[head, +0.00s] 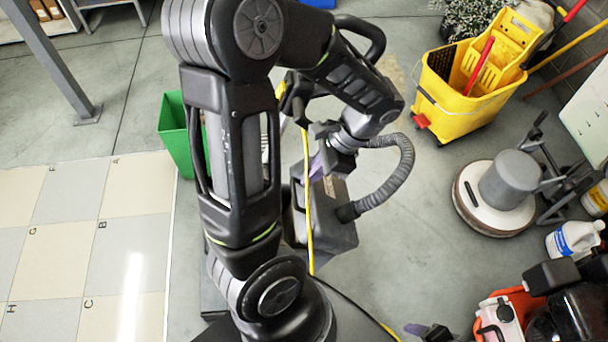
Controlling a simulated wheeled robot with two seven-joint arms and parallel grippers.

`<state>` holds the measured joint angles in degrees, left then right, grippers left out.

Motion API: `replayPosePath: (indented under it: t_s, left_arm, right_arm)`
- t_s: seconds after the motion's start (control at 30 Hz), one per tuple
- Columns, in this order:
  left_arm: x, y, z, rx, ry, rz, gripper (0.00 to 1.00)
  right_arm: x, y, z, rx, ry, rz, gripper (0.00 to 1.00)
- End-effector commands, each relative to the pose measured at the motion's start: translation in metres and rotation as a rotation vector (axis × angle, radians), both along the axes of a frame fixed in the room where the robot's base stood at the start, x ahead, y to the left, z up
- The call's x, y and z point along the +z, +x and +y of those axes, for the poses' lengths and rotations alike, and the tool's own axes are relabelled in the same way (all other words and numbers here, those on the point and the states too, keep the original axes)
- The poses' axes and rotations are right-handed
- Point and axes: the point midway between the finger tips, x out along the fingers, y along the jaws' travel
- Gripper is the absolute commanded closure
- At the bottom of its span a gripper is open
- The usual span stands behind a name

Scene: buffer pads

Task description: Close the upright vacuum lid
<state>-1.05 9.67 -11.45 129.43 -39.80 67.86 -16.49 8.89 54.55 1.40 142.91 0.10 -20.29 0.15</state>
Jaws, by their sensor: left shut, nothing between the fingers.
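The upright vacuum (340,232) stands on the floor at the middle, dark grey, with a ribbed grey hose (400,165) curving from its right side. A yellow cord (308,215) runs down its front. My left arm crosses in front of it and hides much of its left side. My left gripper (317,166), with purple fingers, is shut and empty at the top of the vacuum's body. I cannot tell whether it touches it. The lid's edge and how far it stands open are not clear. My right gripper (418,329) shows only partly at the bottom edge.
A green bin (174,140) stands behind my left arm. A yellow mop bucket (455,100) and a round floor machine (508,185) stand at right. A white bottle (570,240) and an orange caddy (520,302) are at lower right. Tiled flooring (60,230) at left is clear.

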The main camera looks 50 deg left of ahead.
Motion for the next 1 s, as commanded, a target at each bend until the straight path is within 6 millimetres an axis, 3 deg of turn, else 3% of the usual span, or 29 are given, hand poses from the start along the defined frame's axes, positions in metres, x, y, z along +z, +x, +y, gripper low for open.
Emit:
replayPosePath:
  t_s: [0.03,0.23,0.4,0.57,1.0]
  left_arm:
    - [0.013,0.004,-0.002,-0.001,0.000,-0.004,1.00]
    - [0.055,0.013,-0.008,0.000,0.000,-0.007,1.00]
    - [0.093,0.018,-0.012,0.000,0.001,-0.001,1.00]
    - [0.102,0.020,-0.014,0.000,0.000,0.000,1.00]
    - [0.102,0.021,-0.015,-0.004,0.000,-0.002,1.00]
  right_arm:
    - [0.008,0.000,0.000,0.000,-0.002,0.001,0.36]
    - [0.001,0.000,0.000,-0.001,-0.001,0.001,0.36]
    - [0.020,-0.002,-0.001,-0.001,-0.003,0.005,0.36]
    - [0.027,-0.004,-0.002,-0.003,-0.007,0.011,0.36]
    - [0.027,-0.004,-0.002,-0.003,-0.008,0.012,0.36]
